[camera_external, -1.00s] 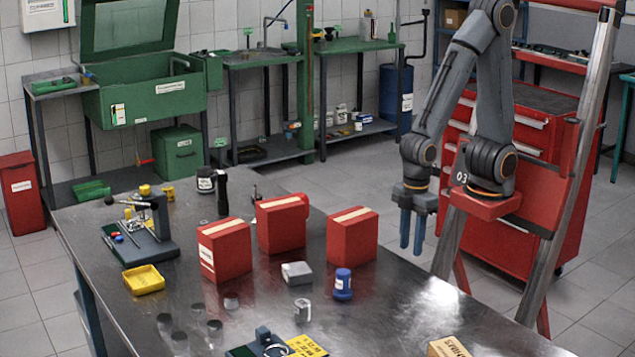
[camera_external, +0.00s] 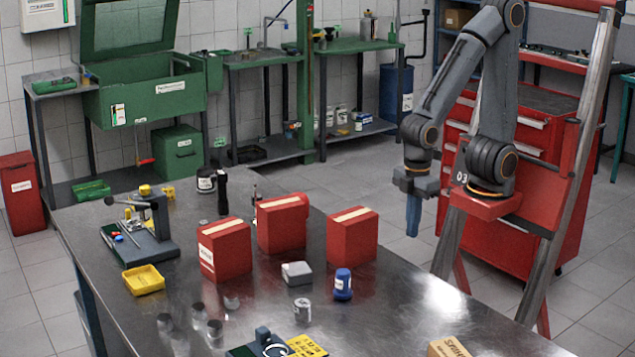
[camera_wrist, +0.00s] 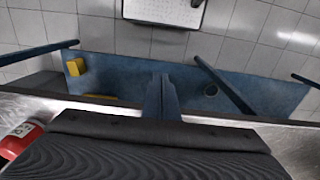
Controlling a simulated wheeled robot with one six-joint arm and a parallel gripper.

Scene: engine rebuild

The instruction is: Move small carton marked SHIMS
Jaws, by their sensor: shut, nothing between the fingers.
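A small tan cardboard carton (camera_external: 449,347) with dark lettering sits at the front edge of the metal table in the external view, partly cut off by the picture's bottom. Its lettering is too small to read surely. My gripper (camera_external: 413,228) hangs pointing down beyond the table's right edge, well behind and apart from the carton. Its blue fingers are together and empty. They also show in the wrist view (camera_wrist: 162,97), closed side by side. The carton does not show in the wrist view.
The table (camera_external: 400,310) also holds three red boxes (camera_external: 351,236), a blue bottle (camera_external: 342,285), a grey box (camera_external: 296,273), a yellow tray (camera_external: 143,280) and metal cylinders. A red tool cabinet (camera_external: 535,110) stands behind my arm. The table's right front is mostly clear.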

